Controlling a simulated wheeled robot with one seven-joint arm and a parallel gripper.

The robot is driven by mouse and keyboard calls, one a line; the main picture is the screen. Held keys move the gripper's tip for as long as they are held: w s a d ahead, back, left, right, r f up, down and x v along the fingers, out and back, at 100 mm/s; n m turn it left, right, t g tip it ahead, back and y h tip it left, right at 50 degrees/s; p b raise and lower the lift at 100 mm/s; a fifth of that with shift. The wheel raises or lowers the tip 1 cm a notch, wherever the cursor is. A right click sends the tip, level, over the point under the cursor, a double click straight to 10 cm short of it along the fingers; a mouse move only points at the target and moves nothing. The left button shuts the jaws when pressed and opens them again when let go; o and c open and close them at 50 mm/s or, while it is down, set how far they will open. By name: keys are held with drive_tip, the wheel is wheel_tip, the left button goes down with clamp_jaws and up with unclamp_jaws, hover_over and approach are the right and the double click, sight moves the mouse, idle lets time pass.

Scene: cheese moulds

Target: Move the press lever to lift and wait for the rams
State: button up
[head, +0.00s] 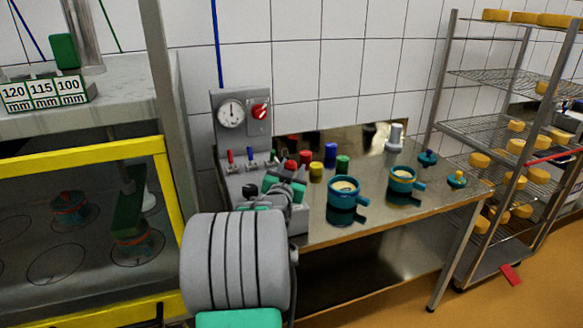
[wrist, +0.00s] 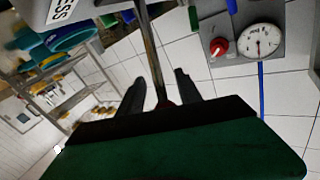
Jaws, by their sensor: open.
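The control panel (head: 241,128) stands at the left end of the steel table, with small levers tipped red (head: 230,156), blue (head: 250,154) and green at its foot. Which one is the press lever I cannot tell in the head view. In the wrist view a metal rod (wrist: 148,45) with a reddish end runs down between the two dark fingers of my gripper (wrist: 158,88). The fingers are open, with a gap on both sides of the rod. Contact cannot be told. A white label (wrist: 60,10) ending in "ESS" shows at the top left. My arm hides the panel's lower front.
A gauge (head: 231,113) and a red knob (head: 260,111) sit on the panel. Coloured caps and two teal moulds (head: 341,207) stand on the table (head: 385,217) to the right. A yellow-framed press cabinet (head: 80,154) is at left. A cheese rack (head: 448,100) stands at right.

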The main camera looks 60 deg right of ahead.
drive_tip(key=shift+c, duration=0.4)
clamp_jaws()
